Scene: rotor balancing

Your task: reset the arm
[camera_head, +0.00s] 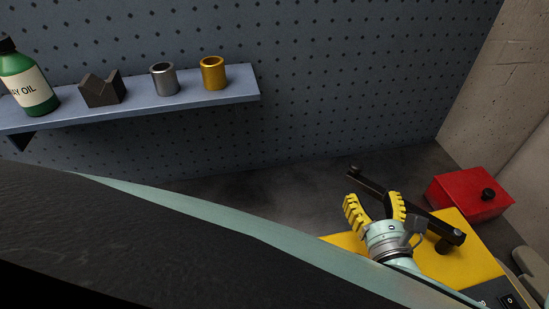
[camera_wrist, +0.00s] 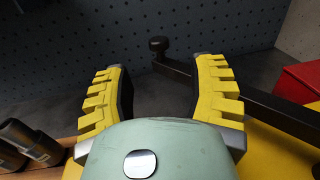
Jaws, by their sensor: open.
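My gripper (camera_head: 374,205) has yellow ribbed fingers and is open and empty. In the head view it is over the yellow machine (camera_head: 471,252) at the lower right. In the wrist view the fingers of my gripper (camera_wrist: 158,75) stand wide apart with nothing between them. A dark bar (camera_head: 415,210) with a knob at its end is beside and behind the right finger. The bar also shows in the wrist view (camera_wrist: 270,103), passing behind the right finger. I cannot tell whether finger and bar touch.
A red box (camera_head: 464,194) with a black knob is at the right. A blue shelf (camera_head: 200,104) on the pegboard holds a green oil bottle (camera_head: 27,80), a dark V-block (camera_head: 102,90), a grey cylinder (camera_head: 164,80) and a brass cylinder (camera_head: 213,74). Dark cylinders (camera_wrist: 38,143) lie lower left.

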